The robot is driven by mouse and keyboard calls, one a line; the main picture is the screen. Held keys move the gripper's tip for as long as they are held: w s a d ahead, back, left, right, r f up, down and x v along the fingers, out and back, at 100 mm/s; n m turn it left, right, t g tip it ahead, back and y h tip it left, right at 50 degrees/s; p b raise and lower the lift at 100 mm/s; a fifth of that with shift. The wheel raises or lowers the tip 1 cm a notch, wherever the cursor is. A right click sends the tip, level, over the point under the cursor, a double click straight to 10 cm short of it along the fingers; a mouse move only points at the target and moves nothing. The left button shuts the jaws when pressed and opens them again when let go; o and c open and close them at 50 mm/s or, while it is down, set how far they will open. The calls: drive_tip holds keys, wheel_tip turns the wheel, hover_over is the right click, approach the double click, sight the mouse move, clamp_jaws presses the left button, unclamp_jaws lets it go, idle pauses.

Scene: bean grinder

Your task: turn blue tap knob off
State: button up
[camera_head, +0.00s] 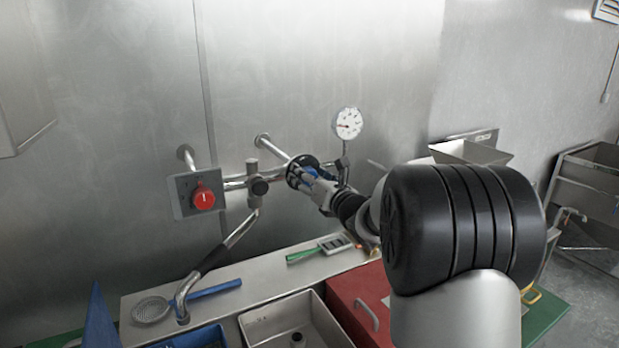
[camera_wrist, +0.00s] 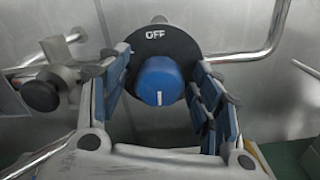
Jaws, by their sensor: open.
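The blue tap knob (camera_wrist: 160,82) is in the middle of the wrist view, on a black round plate (camera_wrist: 152,45) marked OFF at its top. A white line on the knob shows at its lower front, away from the OFF mark. My gripper (camera_wrist: 162,85) is open, with one finger on each side of the knob. I cannot tell whether the fingers touch it. In the head view my gripper (camera_head: 309,178) is at the plate on the wall pipe, and it hides most of the knob.
A red knob (camera_head: 203,197) on a grey box is left on the same pipe. A gauge (camera_head: 348,123) is above right of my gripper. The faucet spout (camera_head: 225,247) hangs down left. A sink basin (camera_head: 292,325), a strainer (camera_head: 151,310) and a red box (camera_head: 350,292) are below.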

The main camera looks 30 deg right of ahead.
drive_tip(key=shift+c, duration=0.3)
drive_tip(key=c, duration=1)
